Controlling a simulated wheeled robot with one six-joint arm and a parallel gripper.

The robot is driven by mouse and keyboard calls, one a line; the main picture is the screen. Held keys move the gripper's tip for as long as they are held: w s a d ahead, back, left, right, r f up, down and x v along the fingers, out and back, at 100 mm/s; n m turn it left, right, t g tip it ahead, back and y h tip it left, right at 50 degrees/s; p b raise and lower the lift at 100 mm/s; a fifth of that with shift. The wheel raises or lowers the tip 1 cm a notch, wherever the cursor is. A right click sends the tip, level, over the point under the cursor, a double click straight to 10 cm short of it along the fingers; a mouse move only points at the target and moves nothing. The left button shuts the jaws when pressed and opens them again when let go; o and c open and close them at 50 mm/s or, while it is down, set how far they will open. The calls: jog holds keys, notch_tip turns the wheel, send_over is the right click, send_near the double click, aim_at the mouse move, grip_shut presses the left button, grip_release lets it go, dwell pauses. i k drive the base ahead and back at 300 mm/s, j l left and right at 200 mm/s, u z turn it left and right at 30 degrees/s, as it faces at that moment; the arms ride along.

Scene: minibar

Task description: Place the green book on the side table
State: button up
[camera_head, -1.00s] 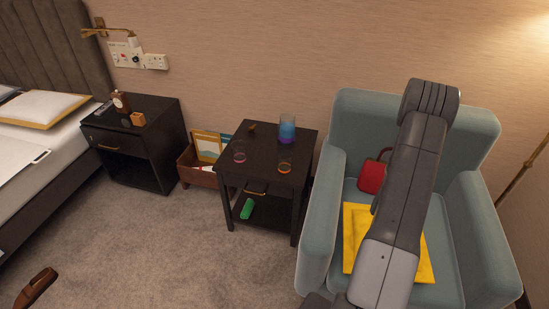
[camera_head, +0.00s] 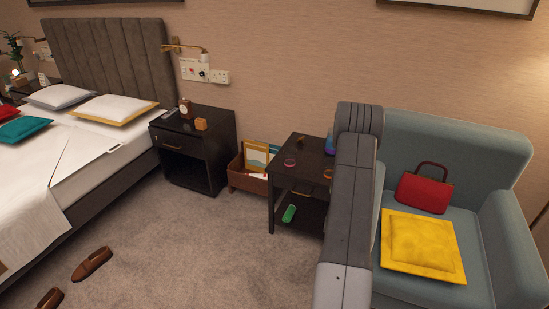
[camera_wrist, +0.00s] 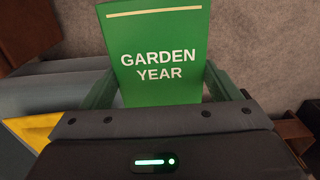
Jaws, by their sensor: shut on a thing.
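The green book (camera_wrist: 158,55), titled "GARDEN YEAR", is in my gripper (camera_wrist: 160,88) in the wrist view. The gripper is shut on it, with a finger at each side and the cover facing the camera. The book and gripper do not show in the head view, where my arm hides them. The dark side table (camera_head: 309,164) stands left of the armchair in the head view, its right part hidden by my arm. On its top are an orange-rimmed glass (camera_head: 327,174), a pink-rimmed glass (camera_head: 290,161), a blue vessel (camera_head: 330,145) and a small brown object (camera_head: 300,140).
A green item (camera_head: 289,213) lies on the table's lower shelf. A teal armchair (camera_head: 455,140) holds a red handbag (camera_head: 425,188) and yellow cushion (camera_head: 422,245). A brown crate (camera_head: 245,182) and black nightstand (camera_head: 205,165) stand left of it. Brown shoes (camera_head: 91,264) lie on open carpet.

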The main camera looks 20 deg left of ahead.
aim_at(311, 166)
jog(key=u, duration=0.4)
jog(key=j+u, duration=0.1)
jog(key=u, duration=0.25)
jog(key=i+u, duration=0.1)
jog(key=u, duration=0.7)
jog(key=i+j, duration=0.2)
jog(key=i, duration=0.25)
jog(key=i+j, duration=0.2)
jog(key=i, duration=0.3)
jog(key=i+j, duration=0.15)
jog(key=i, duration=0.3)
jog(key=i+l+z, duration=0.1)
jog(key=i+z, duration=0.7)
jog(key=z, duration=0.15)
jog(key=i+j+z, duration=0.25)
jog(key=i+z, duration=0.2)
